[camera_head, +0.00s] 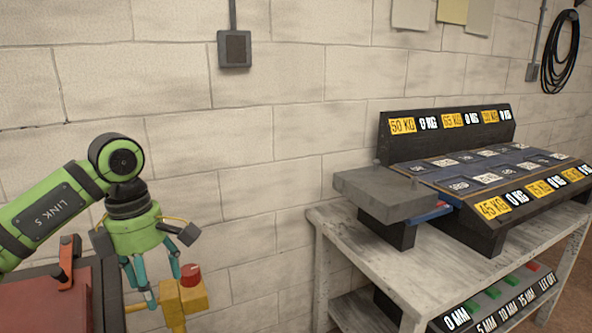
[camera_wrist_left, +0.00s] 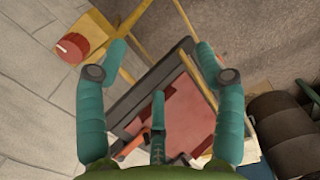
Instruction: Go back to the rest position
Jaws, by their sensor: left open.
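My left gripper (camera_head: 158,292) comes in from the left on a green arm, with its teal fingers pointing down. It is open and empty, beside a yellow post with a red knob (camera_head: 190,274). In the left wrist view the teal fingers (camera_wrist_left: 158,75) are spread apart with nothing between them. Below them is a dark-framed red panel (camera_wrist_left: 180,105). The same red panel (camera_head: 45,312) shows at the lower left of the head view, partly behind my arm. My right gripper is in neither view.
A grey workbench (camera_head: 345,235) stands at the right, bearing a sloped rack (camera_head: 445,130) with weight labels. Its lower shelf holds a rack with millimetre labels (camera_head: 500,305). A block wall (camera_head: 250,130) runs behind. Dark cylinders (camera_wrist_left: 285,135) lie at the right of the wrist view.

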